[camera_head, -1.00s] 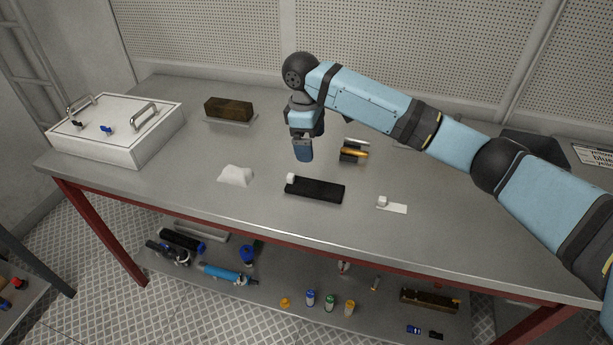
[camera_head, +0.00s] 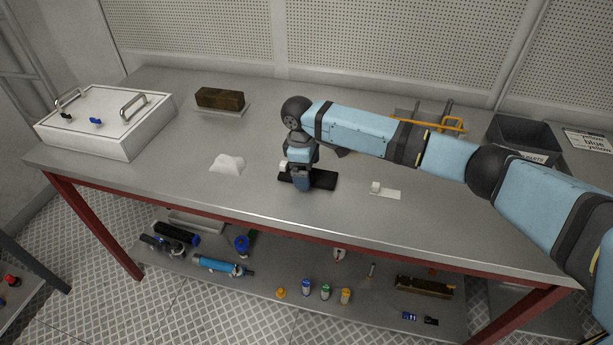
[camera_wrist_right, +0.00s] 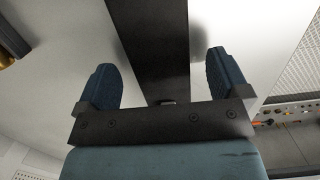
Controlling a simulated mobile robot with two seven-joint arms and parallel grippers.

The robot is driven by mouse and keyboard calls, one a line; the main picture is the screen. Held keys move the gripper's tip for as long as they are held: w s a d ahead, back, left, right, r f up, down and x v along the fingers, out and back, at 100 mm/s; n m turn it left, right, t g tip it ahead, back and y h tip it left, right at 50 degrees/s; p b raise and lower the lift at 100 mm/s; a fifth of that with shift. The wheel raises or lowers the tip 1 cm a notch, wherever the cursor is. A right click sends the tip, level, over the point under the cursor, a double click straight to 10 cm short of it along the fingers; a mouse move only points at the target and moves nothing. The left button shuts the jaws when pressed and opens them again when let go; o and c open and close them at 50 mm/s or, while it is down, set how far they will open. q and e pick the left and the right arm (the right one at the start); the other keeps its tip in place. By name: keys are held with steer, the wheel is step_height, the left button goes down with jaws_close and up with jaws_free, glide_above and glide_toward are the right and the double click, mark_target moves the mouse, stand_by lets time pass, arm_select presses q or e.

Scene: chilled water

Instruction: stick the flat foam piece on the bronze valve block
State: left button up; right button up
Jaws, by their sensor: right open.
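The flat foam piece, a long black strip (camera_head: 323,181), lies on the bench near its front edge, with a small white block (camera_head: 283,166) at its left end. The bronze valve block (camera_head: 220,98) is a dark brown block at the back left, on a thin grey plate. My right gripper (camera_head: 301,186) is open and low over the left part of the strip. In the right wrist view the strip (camera_wrist_right: 152,35) runs between my two blue fingers (camera_wrist_right: 162,65), with a gap on each side. It hides part of the strip in the head view. My left gripper is not in view.
A white box with handles (camera_head: 105,118) stands at the left. A crumpled white piece (camera_head: 227,164) lies left of the strip, a small white block on a card (camera_head: 386,191) to its right. A dark bin (camera_head: 522,138) stands at the back right.

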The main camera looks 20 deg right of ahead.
steer(key=shift+d+f, duration=0.1)
steer(key=shift+f, duration=0.35)
steer(key=c, duration=1)
